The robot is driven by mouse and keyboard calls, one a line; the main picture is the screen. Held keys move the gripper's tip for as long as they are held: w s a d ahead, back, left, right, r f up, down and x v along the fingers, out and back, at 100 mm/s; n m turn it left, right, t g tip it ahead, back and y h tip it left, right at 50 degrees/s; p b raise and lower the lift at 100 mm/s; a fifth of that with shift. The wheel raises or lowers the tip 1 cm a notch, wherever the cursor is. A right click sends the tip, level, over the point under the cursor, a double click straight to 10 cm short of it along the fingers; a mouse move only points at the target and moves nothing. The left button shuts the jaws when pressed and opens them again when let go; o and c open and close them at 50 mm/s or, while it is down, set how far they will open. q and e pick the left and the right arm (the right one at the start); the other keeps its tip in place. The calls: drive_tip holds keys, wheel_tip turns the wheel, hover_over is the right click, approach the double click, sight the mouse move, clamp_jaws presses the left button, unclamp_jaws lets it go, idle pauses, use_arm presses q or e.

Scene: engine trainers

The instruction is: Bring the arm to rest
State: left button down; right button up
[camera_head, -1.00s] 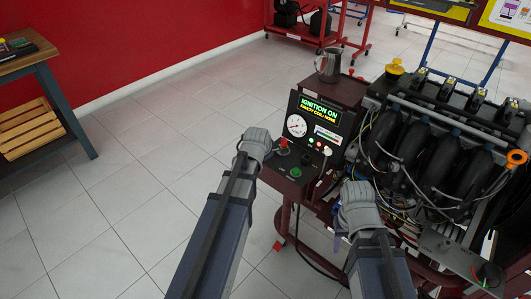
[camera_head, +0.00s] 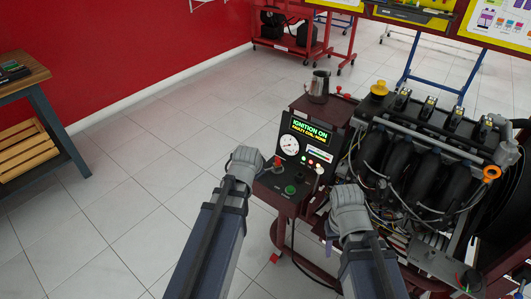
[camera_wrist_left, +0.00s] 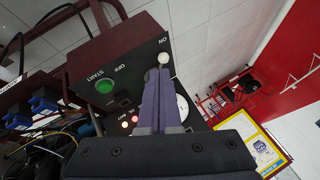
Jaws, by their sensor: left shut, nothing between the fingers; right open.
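My left arm (camera_head: 215,230) reaches in from the lower left in the head view. Its wrist (camera_head: 245,165) is beside the engine trainer's control panel, and its fingers are hidden there. In the left wrist view, my left gripper (camera_wrist_left: 160,100) is shut and empty. Its purple fingers point toward the panel's white-tipped lever (camera_wrist_left: 163,58); contact cannot be told. My right arm (camera_head: 370,265) comes up from the bottom. A purple finger of my right gripper (camera_head: 330,232) shows left of its wrist, in front of the trainer; the gripper is open.
The trainer's screen (camera_head: 308,132) reads IGNITION ON. A green START button (camera_wrist_left: 105,86) and a red switch (camera_head: 277,163) are on the panel. A metal jug (camera_head: 318,86) stands on top. The engine (camera_head: 430,150) with loose wires is at right. Floor (camera_head: 130,210) at left is clear.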

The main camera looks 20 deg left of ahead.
use_arm(q)
drive_tip(key=s+d+f+n+g, duration=0.35)
drive_tip(key=s+d+g, duration=0.35)
drive_tip(key=s+d, duration=1.2)
wheel_tip(320, 180, up, 14)
drive_tip(key=p, duration=1.4)
drive_tip(key=shift+w+a+f, duration=0.15)
drive_tip(key=shift+w, duration=0.15)
use_arm(e)
wheel_tip(320, 180, up, 14)
drive_tip(key=shift+r, duration=0.15)
use_arm(q)
drive_tip(key=shift+a+m, duration=0.1)
drive_tip(key=shift+m, duration=0.15)
